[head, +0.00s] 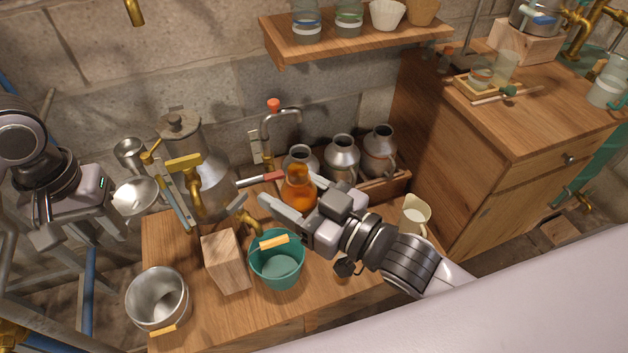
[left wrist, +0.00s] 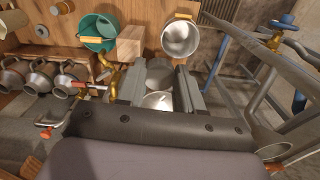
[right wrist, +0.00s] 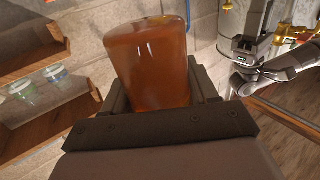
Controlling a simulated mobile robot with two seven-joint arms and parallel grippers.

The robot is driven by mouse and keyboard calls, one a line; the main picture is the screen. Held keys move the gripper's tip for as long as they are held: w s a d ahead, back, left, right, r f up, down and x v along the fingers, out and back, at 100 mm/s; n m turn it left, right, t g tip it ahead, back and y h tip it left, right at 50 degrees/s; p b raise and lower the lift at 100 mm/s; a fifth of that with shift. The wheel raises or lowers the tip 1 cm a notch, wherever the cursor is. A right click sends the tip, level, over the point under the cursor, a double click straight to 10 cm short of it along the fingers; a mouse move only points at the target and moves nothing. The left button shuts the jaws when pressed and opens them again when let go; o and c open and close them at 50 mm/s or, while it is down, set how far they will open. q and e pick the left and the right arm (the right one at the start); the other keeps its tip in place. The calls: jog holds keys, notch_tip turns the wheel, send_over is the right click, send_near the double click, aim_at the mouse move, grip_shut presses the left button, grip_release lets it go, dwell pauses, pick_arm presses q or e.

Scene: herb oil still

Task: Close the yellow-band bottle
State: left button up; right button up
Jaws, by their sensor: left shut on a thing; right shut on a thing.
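My right gripper (head: 290,207) is shut on an amber bottle (head: 299,188) above the bench, in front of the metal jugs. The bottle fills the right wrist view (right wrist: 150,75) between the two fingers; no yellow band or cap can be made out on it. My left gripper (head: 108,197) is at the left, beside the still, shut on a shiny metal funnel-like piece (head: 136,195). In the left wrist view this metal piece (left wrist: 158,99) sits between the jaws, partly hidden. A yellow-band cap cannot be picked out.
The metal still (head: 207,180) with its brass tap stands between the grippers. A wooden block (head: 226,262), green bucket (head: 278,265) and metal pot (head: 158,298) stand at the front. Several jugs (head: 341,160) stand behind. A wall shelf (head: 360,37) holds jars. A cream pitcher (head: 414,214) stands right.

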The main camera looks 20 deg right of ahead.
dwell(0.3)
pick_arm(q)
jog(key=shift+d, duration=0.1)
jog(key=w+d+r+m, duration=0.1)
jog(key=d+r+m, duration=0.65)
jog(key=d, duration=0.75)
notch_tip(320, 180, up, 9)
jog(key=m, duration=0.3)
send_over(290, 186)
jog(key=shift+f, duration=0.1)
jog(key=shift+f, duration=2)
